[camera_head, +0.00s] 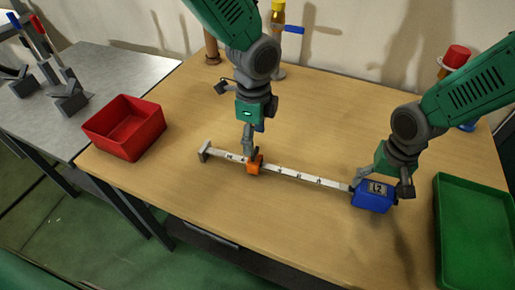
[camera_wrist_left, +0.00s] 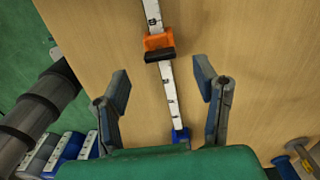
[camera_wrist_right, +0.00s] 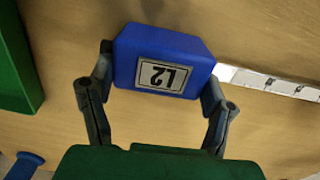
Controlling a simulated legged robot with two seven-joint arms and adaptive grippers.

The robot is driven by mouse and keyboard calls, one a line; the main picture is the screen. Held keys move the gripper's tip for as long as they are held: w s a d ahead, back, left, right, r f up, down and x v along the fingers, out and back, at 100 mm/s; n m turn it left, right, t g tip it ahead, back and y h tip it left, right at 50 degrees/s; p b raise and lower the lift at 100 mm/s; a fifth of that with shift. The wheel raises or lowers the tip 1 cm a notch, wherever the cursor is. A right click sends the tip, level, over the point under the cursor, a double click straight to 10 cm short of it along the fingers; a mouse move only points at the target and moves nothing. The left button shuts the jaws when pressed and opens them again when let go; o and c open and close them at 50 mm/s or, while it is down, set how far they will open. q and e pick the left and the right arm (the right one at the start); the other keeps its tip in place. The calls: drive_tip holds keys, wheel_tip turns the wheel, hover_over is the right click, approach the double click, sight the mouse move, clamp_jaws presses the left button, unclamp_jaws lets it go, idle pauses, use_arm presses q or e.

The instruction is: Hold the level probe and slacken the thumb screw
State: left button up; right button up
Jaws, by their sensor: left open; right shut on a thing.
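The level probe is a long white graduated bar (camera_head: 310,178) lying across the wooden table, with a blue block labelled L2 (camera_head: 373,198) at its right end. An orange slider (camera_head: 254,165) sits on the bar; it also shows in the left wrist view (camera_wrist_left: 157,42) with a dark part (camera_wrist_left: 160,54) on one side, and I cannot tell if that is the thumb screw. My left gripper (camera_wrist_left: 162,84) is open and empty above the bar, close to the slider. My right gripper (camera_wrist_right: 158,75) is shut on the blue block, fingers on its two sides.
A red bin (camera_head: 124,128) stands at the table's left edge, and a green tray (camera_head: 475,225) at the right. A yellow-topped fitting (camera_head: 278,18) and a red-topped one (camera_head: 456,56) stand at the back. The table in front of the bar is clear.

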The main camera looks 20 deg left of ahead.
sight(255, 154)
use_arm(q)
wheel_tip(255, 154, down, 5)
drive_tip(key=shift+r, duration=0.1)
use_arm(e)
drive_tip(key=shift+s+a+f, duration=0.1)
drive_tip(key=shift+s+f, duration=0.1)
drive_tip(key=shift+f, duration=0.05)
use_arm(q)
drive_tip(key=c, duration=1.2)
drive_tip(key=shift+o, duration=0.3)
